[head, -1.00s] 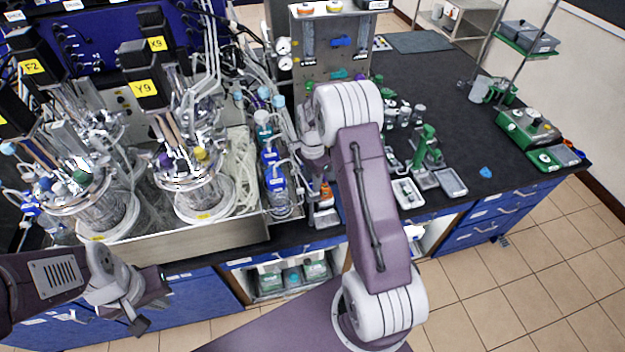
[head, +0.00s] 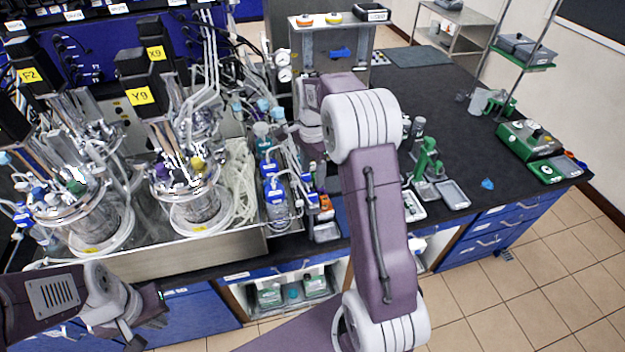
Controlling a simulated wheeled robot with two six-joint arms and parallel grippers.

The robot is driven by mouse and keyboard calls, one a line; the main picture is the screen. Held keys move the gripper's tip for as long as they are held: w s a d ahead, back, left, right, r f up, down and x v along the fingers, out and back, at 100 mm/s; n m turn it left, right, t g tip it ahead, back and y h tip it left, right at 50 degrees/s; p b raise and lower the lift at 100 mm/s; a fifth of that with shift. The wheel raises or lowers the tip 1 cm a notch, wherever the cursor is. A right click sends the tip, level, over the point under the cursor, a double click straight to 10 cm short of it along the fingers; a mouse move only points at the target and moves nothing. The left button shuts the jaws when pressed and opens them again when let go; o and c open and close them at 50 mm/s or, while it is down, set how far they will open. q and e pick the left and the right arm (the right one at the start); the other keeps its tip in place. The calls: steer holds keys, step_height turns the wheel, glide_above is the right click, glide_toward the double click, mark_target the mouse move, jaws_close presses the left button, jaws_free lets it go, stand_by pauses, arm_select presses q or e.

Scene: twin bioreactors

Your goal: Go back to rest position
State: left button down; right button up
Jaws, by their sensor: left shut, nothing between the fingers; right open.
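My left gripper (head: 147,322) is at the lower left, in front of the blue cabinet fronts and below the bench edge. It is shut and empty. My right arm rises through the middle and bends over the bench. My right gripper (head: 312,143) is small and partly hidden at the far end of that arm, near the bottles and the metal panel. It is open, and I see nothing held in it.
Two glass bioreactors (head: 190,205) (head: 88,222) stand in a metal tray (head: 170,252) at the left. Capped bottles (head: 277,195) stand right of them. A green stand (head: 427,158) and a green device (head: 530,140) are on the black bench (head: 455,115). Tiled floor (head: 530,290) is open at lower right.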

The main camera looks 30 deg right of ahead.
steer(key=shift+f, duration=0.1)
stand_by(0.3)
steer(key=s+a+f+n+b, duration=0.4)
steer(key=s+a+b, duration=0.3)
steer(key=a, duration=0.2)
steer(key=s+a+f+n+t, duration=0.1)
steer(key=s+a+f+n, duration=0.1)
steer(key=s+f+n, duration=0.6)
steer(key=s+n, duration=0.3)
steer(key=n, duration=0.1)
steer(key=shift+b, duration=0.4)
steer(key=shift+s, duration=0.25)
steer(key=shift+w, duration=0.1)
